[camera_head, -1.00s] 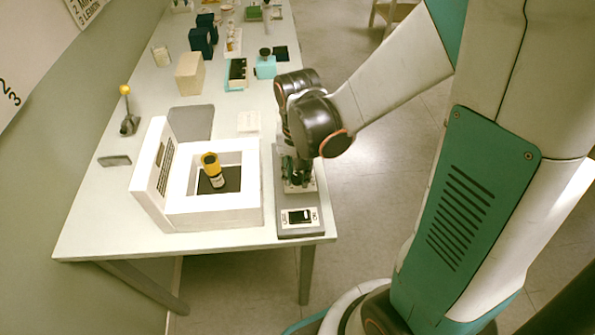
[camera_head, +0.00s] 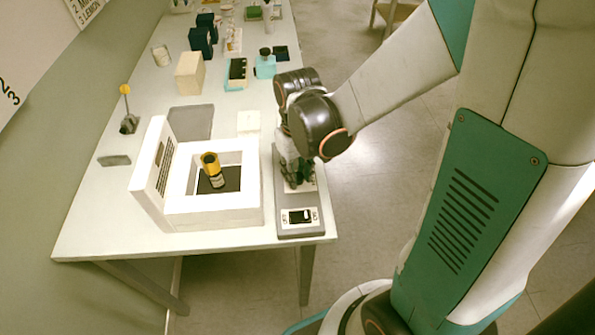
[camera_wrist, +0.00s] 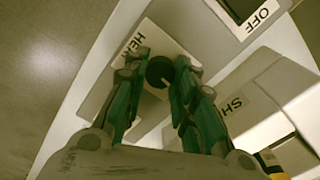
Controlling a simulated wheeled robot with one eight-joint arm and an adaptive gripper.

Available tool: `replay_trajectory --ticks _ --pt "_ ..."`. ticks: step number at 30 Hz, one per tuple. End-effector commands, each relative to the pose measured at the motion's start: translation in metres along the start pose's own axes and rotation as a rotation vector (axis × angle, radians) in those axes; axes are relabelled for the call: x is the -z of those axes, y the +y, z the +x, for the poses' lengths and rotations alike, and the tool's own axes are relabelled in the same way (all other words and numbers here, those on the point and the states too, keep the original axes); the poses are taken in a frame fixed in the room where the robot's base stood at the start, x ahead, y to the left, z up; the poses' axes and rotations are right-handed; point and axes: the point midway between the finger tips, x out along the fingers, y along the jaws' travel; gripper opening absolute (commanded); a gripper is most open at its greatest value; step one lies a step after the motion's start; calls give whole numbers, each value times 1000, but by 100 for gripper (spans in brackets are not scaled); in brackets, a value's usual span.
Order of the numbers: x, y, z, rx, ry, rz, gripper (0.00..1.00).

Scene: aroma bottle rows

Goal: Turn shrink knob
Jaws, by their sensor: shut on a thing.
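A dark round knob (camera_wrist: 159,72) stands on a white plate whose label is partly covered and starts with "HE". The plate is on a long grey control panel (camera_head: 289,230) at the table's right edge. My gripper (camera_wrist: 160,66), with green fingers, is shut on the knob, one fingertip on each side. In the head view my gripper (camera_head: 296,178) points down at the panel and hides the knob. An open white box (camera_head: 215,215) stands left of the panel. A bottle with a yellow cap (camera_head: 210,163) is inside it, on a dark floor.
A black switch (camera_head: 300,216) is at the panel's near end. The box's raised lid (camera_head: 153,170) stands at its left. A cream block (camera_head: 189,74), a teal bottle (camera_head: 265,66) and other items lie farther back.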

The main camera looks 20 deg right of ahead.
Motion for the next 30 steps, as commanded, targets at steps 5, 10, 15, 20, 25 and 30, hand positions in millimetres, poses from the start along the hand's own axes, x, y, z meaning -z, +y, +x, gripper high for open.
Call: replay_trajectory --ticks 5,10,15,20,25,30 --pt "1 0 0 0 1 -77 1" --pt "1 0 0 0 1 -118 1" --pt "1 0 0 0 2 -132 1" --pt "1 0 0 0 2 -133 1" --pt "1 0 0 0 2 -132 27" --pt "1 0 0 0 1 -132 46"
